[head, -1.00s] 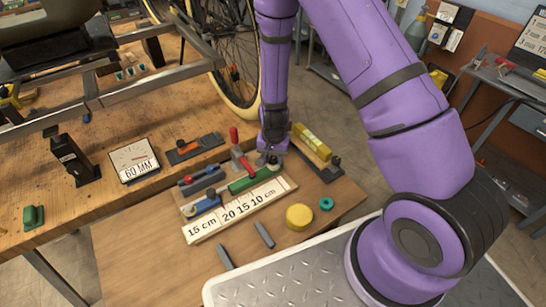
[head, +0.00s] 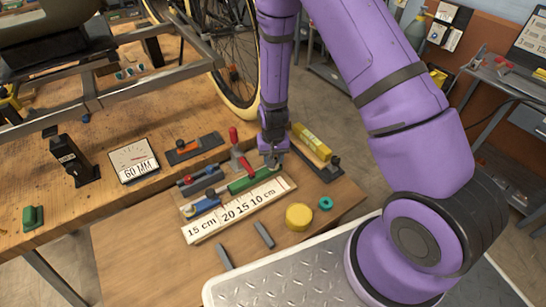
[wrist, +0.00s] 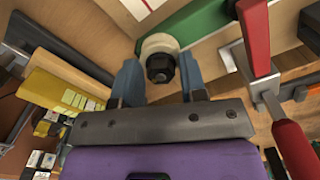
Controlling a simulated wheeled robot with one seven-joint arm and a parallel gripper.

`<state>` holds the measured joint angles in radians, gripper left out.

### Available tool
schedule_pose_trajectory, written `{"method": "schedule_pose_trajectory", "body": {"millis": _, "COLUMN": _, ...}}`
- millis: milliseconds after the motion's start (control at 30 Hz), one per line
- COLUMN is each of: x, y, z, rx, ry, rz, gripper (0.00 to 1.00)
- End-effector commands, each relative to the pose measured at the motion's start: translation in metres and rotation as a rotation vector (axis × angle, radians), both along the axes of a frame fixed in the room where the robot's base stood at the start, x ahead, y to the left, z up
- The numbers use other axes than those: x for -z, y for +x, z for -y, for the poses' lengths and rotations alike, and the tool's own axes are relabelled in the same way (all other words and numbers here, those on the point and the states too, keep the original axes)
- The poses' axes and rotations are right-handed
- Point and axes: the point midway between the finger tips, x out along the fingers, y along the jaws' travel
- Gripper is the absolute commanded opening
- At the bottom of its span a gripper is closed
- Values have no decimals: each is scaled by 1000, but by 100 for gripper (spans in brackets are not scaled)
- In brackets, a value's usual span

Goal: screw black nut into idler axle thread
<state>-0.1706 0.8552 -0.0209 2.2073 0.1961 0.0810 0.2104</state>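The black nut (wrist: 160,67) shows in the wrist view against a cream round end piece (wrist: 159,45) of a green part (wrist: 198,24). Whether it is on a thread cannot be told; no bare axle thread is visible. My gripper (wrist: 159,68) has its two blue-grey fingers on either side of the nut, with a visible gap at each side. It is open. In the head view my gripper (head: 273,163) points down at the right end of the green part (head: 247,181). The nut is not clear there.
A red-handled clamp (head: 238,148) stands close beside my gripper, also large in the wrist view (wrist: 256,38). A yellow block (head: 311,141) lies to the right. A white ruler board (head: 238,211), a yellow disc (head: 299,216) and a teal ring (head: 326,204) lie in front.

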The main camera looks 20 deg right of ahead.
Motion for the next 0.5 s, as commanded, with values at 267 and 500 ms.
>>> {"method": "schedule_pose_trajectory", "body": {"millis": 267, "x": 0, "y": 0, "z": 0, "rx": -150, "ry": 0, "rz": 0, "gripper": 39}}
{"method": "schedule_pose_trajectory", "body": {"millis": 500, "x": 0, "y": 0, "z": 1, "rx": -202, "ry": 0, "rz": 0, "gripper": 39}}
